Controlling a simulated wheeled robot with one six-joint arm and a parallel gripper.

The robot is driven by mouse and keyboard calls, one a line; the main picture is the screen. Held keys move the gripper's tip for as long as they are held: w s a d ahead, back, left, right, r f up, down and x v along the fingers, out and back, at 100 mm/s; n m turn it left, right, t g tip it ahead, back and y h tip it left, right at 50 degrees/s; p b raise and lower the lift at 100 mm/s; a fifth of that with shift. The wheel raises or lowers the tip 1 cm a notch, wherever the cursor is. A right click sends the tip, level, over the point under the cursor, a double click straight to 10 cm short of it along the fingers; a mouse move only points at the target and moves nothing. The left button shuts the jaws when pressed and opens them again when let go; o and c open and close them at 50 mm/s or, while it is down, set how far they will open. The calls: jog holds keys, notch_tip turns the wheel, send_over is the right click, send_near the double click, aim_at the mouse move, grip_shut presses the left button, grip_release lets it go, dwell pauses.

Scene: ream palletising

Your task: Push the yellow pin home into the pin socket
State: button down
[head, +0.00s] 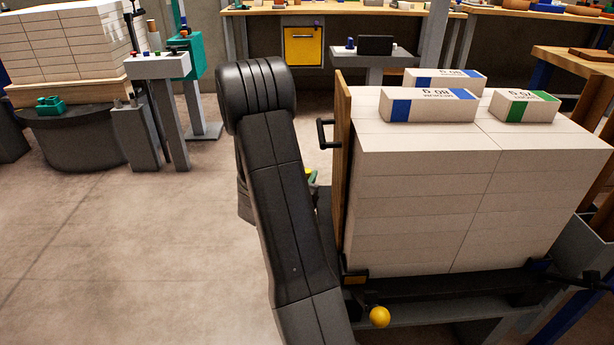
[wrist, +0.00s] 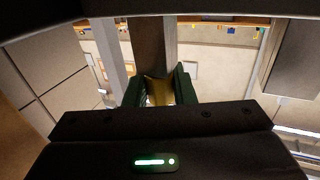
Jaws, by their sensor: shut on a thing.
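My gripper (wrist: 160,84) shows in the wrist view with its two dark green fingers on either side of a yellow thing (wrist: 157,92), which appears to be the yellow pin. The fingers are shut on it. In the head view my own dark arm hides most of the gripper. Only a small green and yellow bit (head: 312,178) shows past the arm's right edge, close to the left side of the ream stack. I cannot make out the pin socket in either view, nor how far the pin sits in it.
A stack of white reams (head: 430,210) stands right of my arm, against a wooden board (head: 342,150) with a black handle (head: 325,133). A yellow ball knob (head: 379,317) sticks out low in front. A control post (head: 158,67) stands left. The floor (head: 120,240) at left is clear.

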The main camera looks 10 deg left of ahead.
jog(key=c, duration=1.1)
grip_release()
jog(key=shift+c, duration=0.2)
jog(key=s+a+p, duration=0.2)
jog(key=s+p, duration=0.1)
jog(key=s, duration=1)
jog(key=shift+s+a, duration=0.3)
jog(key=shift+a, duration=0.05)
jog(key=shift+w, duration=0.1)
jog(key=w+d+b, duration=0.1)
jog(key=w, duration=0.3)
jog(key=w+b, duration=0.1)
jog(key=w, duration=0.4)
jog(key=w+d+b, duration=0.1)
jog(key=w, duration=0.3)
jog(key=shift+w+d+f, duration=0.1)
jog(key=shift+w+d, duration=0.2)
jog(key=shift+d, duration=0.05)
jog(key=shift+s+r+p, duration=0.1)
jog(key=shift+r+p, duration=0.2)
jog(key=shift+r, duration=0.1)
jog(key=shift+a, duration=0.1)
